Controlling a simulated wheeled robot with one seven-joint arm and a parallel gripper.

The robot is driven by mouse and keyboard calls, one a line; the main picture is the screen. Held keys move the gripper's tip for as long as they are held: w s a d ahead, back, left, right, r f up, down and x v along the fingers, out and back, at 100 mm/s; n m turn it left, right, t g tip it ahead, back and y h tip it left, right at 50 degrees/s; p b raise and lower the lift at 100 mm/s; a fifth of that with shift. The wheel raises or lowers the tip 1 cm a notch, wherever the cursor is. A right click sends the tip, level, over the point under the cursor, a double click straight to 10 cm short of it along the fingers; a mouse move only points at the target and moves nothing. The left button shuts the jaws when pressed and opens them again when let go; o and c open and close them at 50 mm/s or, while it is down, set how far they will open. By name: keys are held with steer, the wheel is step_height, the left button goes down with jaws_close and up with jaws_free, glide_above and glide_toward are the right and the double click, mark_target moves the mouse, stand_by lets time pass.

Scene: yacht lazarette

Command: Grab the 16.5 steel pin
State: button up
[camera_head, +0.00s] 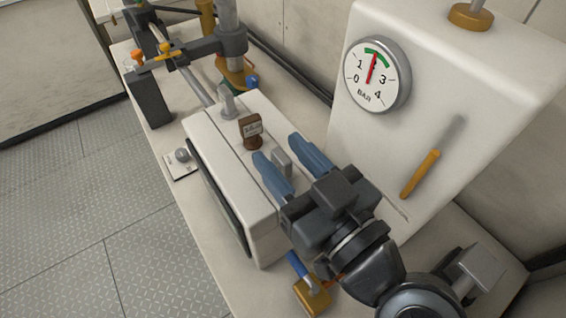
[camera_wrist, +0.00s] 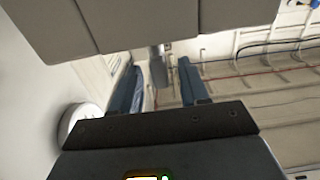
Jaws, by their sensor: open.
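My gripper (camera_head: 278,150) is open above a white box (camera_head: 225,160), with its two blue fingers spread. A grey steel pin (camera_head: 282,163) stands upright on the box, between the fingers in the head view. It also seems to show in the wrist view (camera_wrist: 158,66), in the gap between the fingers. I cannot tell whether either finger touches it. A second grey upright piece (camera_head: 227,104) stands at the far end of the box. A brown piece with a small label (camera_head: 250,130) stands between the two. The label is too small to read, and no 16.5 marking is legible.
A white panel with a pressure gauge (camera_head: 377,74) and an orange-handled lever (camera_head: 420,174) rises close on the right. Pipes and a clamp (camera_head: 215,45) stand at the back. The floor at left is clear.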

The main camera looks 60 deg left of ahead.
steer(key=shift+s+a, duration=0.2)
steer(key=shift+a, duration=1.2)
steer(key=shift+c, duration=0.2)
jaws_close()
